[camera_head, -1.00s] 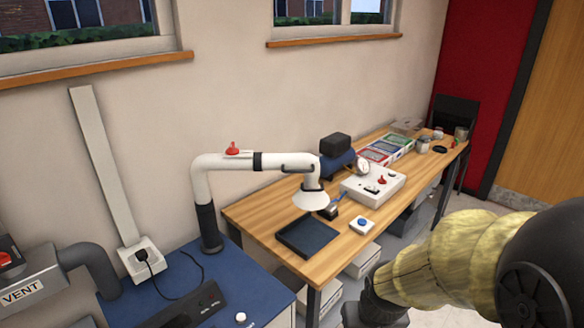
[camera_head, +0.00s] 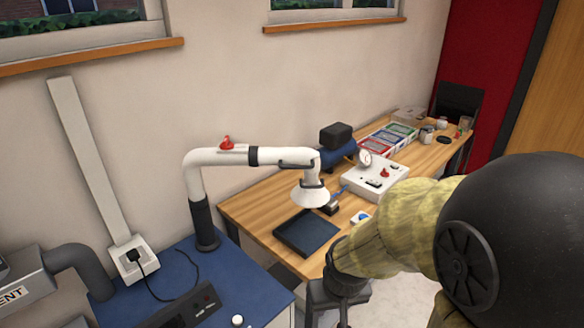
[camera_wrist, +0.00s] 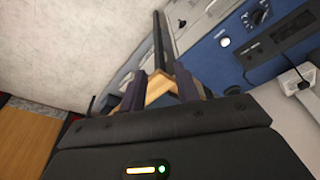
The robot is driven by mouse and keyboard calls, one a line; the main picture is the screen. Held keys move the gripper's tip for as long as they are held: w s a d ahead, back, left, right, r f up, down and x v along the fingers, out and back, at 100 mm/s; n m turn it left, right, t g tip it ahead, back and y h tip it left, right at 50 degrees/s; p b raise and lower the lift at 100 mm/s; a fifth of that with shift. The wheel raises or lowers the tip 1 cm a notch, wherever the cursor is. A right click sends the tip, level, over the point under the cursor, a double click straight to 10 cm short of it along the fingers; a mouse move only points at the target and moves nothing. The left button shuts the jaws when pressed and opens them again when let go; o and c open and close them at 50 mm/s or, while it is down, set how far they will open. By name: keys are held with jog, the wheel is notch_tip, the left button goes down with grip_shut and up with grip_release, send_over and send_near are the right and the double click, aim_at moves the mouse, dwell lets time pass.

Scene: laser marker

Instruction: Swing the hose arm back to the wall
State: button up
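The hose arm (camera_head: 225,158) is a white pipe on a black upright post at the blue table. My gripper (camera_head: 345,308) is low in front of the bench, well below and apart from the hood. In the wrist view my gripper (camera_wrist: 160,78) has its two fingers apart, with a tan wooden edge showing between them. The hose arm is not clearly visible there.
The blue table (camera_head: 215,262) has a power box and a grey duct at left. The wooden bench (camera_head: 262,205) holds a dark tray (camera_head: 307,232), a white control box (camera_head: 375,181), a blue compressor and several boxes. The wall (camera_head: 240,90) behind the hose arm is clear below the windows.

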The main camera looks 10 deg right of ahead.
jog(key=w+a+f+n+t+h, duration=0.1)
jog(key=w+a+n+t, duration=0.2)
jog(key=w, duration=0.8)
jog(key=w+a+n+t+h, duration=0.2)
jog(key=w+t, duration=0.3)
jog(key=w, duration=0.7)
jog(key=w+a+r+n+t+h+b, duration=0.1)
jog(key=w+a+r+n+t+h, duration=0.2)
jog(key=a+r+n+t+h, duration=0.1)
notch_tip(320, 180, up, 2)
jog(key=n+t+h, duration=0.1)
jog(key=t+h, duration=0.1)
jog(key=h, duration=0.1)
jog(key=shift+w+r+n+h, duration=0.15)
jog(key=shift+n+h, duration=0.15)
jog(key=shift+n, duration=0.1)
jog(key=shift+a+t, duration=0.1)
jog(key=shift+t, duration=0.2)
jog(key=shift+r, duration=0.1)
